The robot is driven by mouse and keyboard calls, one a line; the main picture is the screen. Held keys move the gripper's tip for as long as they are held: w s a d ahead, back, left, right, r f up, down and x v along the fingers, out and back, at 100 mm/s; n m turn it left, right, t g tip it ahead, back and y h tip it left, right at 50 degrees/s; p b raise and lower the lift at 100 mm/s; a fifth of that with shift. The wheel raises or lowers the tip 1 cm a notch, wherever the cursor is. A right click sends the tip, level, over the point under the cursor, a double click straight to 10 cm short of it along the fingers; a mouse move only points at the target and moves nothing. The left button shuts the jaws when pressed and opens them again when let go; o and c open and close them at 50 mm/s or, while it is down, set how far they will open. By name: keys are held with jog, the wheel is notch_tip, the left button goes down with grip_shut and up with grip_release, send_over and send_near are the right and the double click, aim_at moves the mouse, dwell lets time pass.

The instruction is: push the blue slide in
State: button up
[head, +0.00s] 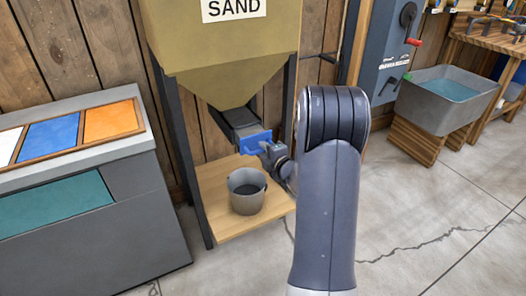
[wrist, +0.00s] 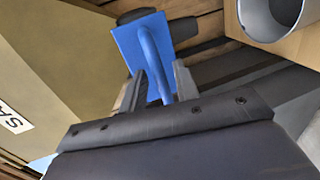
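The blue slide (head: 254,141) is a flat blue plate at the dark chute under the sand hopper. In the wrist view the blue slide (wrist: 130,42) shows a raised blue bar handle running down its face. My gripper (wrist: 160,70) has its two fingers spread on either side of the handle, with a gap visible beside the bar. In the head view my gripper (head: 270,152) is right at the slide, partly hidden by my arm. I cannot tell whether either finger touches the handle.
The tan sand hopper (head: 220,55) stands on dark legs above a wooden shelf (head: 222,224). A grey bucket (head: 245,204) stands on the shelf below the chute. A grey bin counter (head: 85,240) is at left, and a water trough (head: 440,105) at right.

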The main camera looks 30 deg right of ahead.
jog(key=shift+x, duration=0.75)
jog(key=shift+c, duration=0.4)
grip_shut()
